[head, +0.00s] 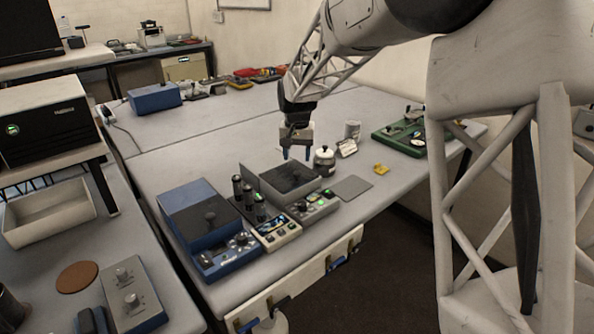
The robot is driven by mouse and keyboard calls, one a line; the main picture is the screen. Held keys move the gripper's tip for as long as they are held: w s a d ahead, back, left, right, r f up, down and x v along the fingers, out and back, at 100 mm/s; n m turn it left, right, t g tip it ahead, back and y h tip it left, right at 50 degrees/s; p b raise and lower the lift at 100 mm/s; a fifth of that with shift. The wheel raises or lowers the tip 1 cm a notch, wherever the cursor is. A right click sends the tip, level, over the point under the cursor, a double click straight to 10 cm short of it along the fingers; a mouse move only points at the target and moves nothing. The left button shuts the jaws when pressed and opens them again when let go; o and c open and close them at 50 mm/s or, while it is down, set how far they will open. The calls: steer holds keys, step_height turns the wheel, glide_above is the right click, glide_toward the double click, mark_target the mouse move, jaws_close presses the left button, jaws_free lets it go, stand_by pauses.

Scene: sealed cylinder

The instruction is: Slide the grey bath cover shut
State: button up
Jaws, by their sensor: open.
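A grey bath (262,190) with a control panel and a green light at its front stands in the middle of the bench. Its top looks dark, with lighter grey walls. I cannot tell clearly which part is the sliding cover or how far it is across.
A blue device (205,222) and a rack of dark upright handles (248,196) stand left of the bath. A flat grey pad (351,187), a yellow item (381,169) and a green board (405,138) lie farther right.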

mark_target(297, 173)
steer(key=shift+f, duration=2.9)
steer(key=shift+c, duration=0.2)
jaws_close()
